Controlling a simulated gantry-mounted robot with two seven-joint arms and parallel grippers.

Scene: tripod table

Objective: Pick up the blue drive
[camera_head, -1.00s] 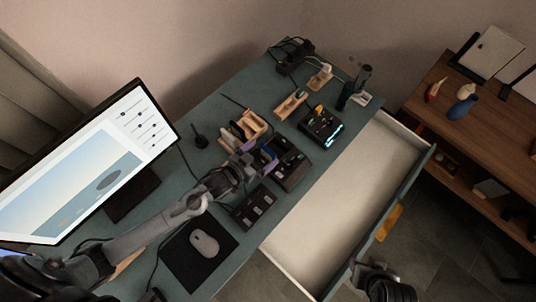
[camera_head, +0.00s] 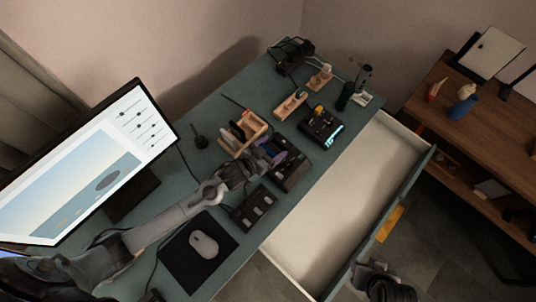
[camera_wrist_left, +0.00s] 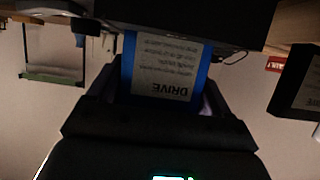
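The blue drive (camera_wrist_left: 165,65) fills the middle of the left wrist view, its pale label upside down with the word DRIVE. Its far end meets a dark block (camera_wrist_left: 185,20) at the top of that view. My left gripper (camera_wrist_left: 160,98) has a finger along each side of the drive and appears closed on its edges. In the head view my left gripper (camera_head: 271,152) is beside the wooden rack (camera_head: 243,132), over the black dock (camera_head: 290,170), and hides most of the drive. A dark part of my right arm (camera_head: 388,285) shows at the bottom; its fingers are unclear.
A black switch box (camera_head: 254,208) and a mouse (camera_head: 204,244) on a dark pad lie nearer on the desk. A lit black device (camera_head: 321,126) stands farther back. A monitor (camera_head: 90,165) rises at left. An open, empty drawer (camera_head: 335,205) lies along the right edge.

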